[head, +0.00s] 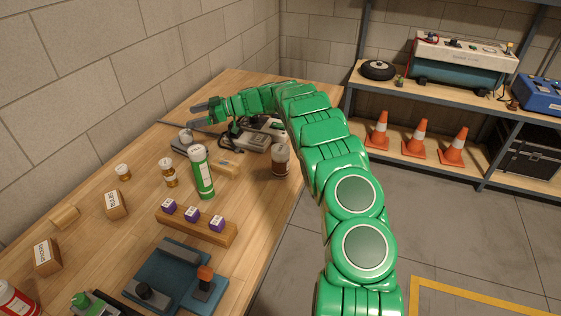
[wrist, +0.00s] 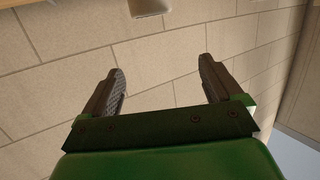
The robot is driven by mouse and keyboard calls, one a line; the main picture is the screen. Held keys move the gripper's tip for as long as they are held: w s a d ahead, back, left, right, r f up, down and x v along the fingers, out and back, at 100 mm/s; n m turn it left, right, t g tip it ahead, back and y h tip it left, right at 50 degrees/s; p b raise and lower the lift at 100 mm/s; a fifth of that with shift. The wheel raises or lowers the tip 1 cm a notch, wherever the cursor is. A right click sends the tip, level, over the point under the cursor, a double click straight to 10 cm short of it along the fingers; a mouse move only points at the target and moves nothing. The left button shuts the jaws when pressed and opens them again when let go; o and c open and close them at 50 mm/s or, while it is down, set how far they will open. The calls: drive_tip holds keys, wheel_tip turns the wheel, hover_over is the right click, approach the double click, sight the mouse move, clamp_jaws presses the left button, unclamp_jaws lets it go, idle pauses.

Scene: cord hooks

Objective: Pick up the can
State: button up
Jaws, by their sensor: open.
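A tall green can (head: 203,179) with a white label and pale top stands upright on the wooden table, left of my arm. A red and white can-like container (head: 15,301) is cut off at the lower left edge. I cannot tell which one the task names. My gripper (head: 207,112) is over the far part of the table, beyond the green can and apart from it. In the wrist view my gripper (wrist: 160,69) is open, with nothing between its fingers and the block wall behind them.
The wooden table (head: 95,260) also holds a brown jar (head: 280,160), small bottles, boxes, a wooden block with purple-sided cubes (head: 195,227) and a blue fixture (head: 170,275). A grey device (head: 247,141) lies under my forearm.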

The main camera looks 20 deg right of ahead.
wheel_tip(320, 180, up, 5)
drive_tip(key=s+d+r+m+t+h, duration=0.1)
drive_tip(key=s+d+m+t+h, duration=0.15)
drive_tip(key=d, duration=0.65)
drive_tip(key=s+d+m+t+h, duration=0.2)
drive_tip(key=s+d+m+t, duration=0.15)
drive_tip(key=d, duration=0.65)
drive_tip(key=s+d+r+m+t+h, duration=0.1)
drive_tip(key=s+d+m+t+h, duration=0.2)
drive_tip(key=d, duration=0.6)
drive_tip(key=m+h, duration=0.2)
drive_tip(key=h, duration=0.1)
hover_over(287, 161)
drive_tip(key=s+d, duration=0.1)
drive_tip(key=s, duration=0.3)
wheel_tip(287, 161, down, 2)
drive_tip(key=shift+g, duration=0.4)
drive_tip(key=f, duration=1.2)
drive_tip(key=shift+d+f, duration=0.2)
drive_tip(key=shift+f, duration=0.05)
drive_tip(key=shift+x, duration=1.25)
drive_tip(key=shift+r+x, duration=0.15)
drive_tip(key=shift+x, duration=0.55)
drive_tip(key=shift+r+x, duration=0.15)
drive_tip(key=shift+x, duration=1.8)
